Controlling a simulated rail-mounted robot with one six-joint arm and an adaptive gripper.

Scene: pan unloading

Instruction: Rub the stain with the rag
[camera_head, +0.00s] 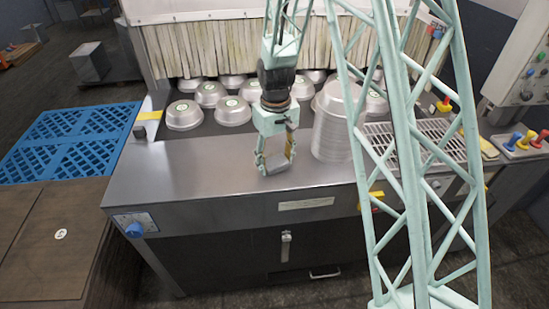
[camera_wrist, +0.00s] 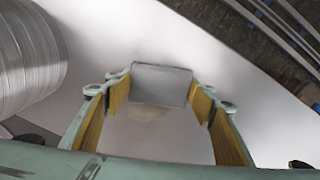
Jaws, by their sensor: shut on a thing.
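My gripper (camera_head: 277,157) is above the front part of the steel counter (camera_head: 195,172). It is shut on a grey, block-like rag (camera_head: 275,166), which sits between the two fingertips. In the wrist view the rag (camera_wrist: 161,85) is between the yellow-padded fingers of my gripper (camera_wrist: 160,88). A faint tan stain (camera_wrist: 147,113) shows on the counter just below the rag in that picture. I cannot tell whether the rag touches the counter. In the head view I cannot make out the stain.
A tall stack of metal pans (camera_head: 331,135) stands just right of my gripper. Several upturned pans (camera_head: 184,115) lie behind it, before a strip curtain (camera_head: 200,48). A wire rack (camera_head: 440,140) is at the right. The counter's left front is clear.

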